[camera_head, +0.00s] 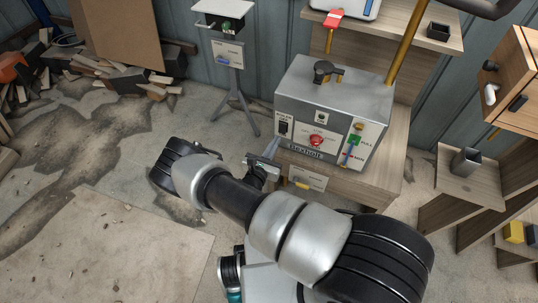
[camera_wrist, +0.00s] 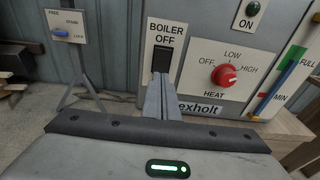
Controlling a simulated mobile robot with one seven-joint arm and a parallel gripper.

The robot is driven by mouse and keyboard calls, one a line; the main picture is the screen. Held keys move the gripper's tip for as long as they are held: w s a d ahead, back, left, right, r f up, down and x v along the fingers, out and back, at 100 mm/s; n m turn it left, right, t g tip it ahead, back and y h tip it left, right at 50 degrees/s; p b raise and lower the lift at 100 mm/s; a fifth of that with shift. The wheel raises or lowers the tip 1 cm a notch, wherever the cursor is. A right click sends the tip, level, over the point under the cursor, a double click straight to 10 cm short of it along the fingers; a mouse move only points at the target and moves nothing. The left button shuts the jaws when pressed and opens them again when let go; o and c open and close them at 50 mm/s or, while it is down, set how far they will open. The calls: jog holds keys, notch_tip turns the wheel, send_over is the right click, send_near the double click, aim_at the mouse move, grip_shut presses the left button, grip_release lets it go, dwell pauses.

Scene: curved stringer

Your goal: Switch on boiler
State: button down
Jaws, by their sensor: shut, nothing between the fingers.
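The boiler (camera_head: 345,97) is a grey metal box on a wooden bench, with a white-labelled front panel. Its black switch (camera_wrist: 161,58) sits under the label "BOILER OFF" in the wrist view; it also shows at the panel's left in the head view (camera_head: 284,127). My gripper (camera_wrist: 161,76) is shut and empty, its fingertips at the lower edge of the switch in the picture. Whether they touch it I cannot tell. In the head view my gripper (camera_head: 270,150) is low in front of the panel's left side. The green "ON" lamp (camera_wrist: 253,8) looks dark.
A red heat knob (camera_wrist: 224,75) is right of the switch, with a FULL/MIN gauge (camera_wrist: 290,75) beyond it. A stand with a small labelled box (camera_head: 228,52) is behind to the left. Wooden shelves (camera_head: 470,185) stand at the right. Scrap wood lies at the far left.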

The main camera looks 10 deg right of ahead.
aim_at(282, 132)
jog(key=shift+x, duration=1.75)
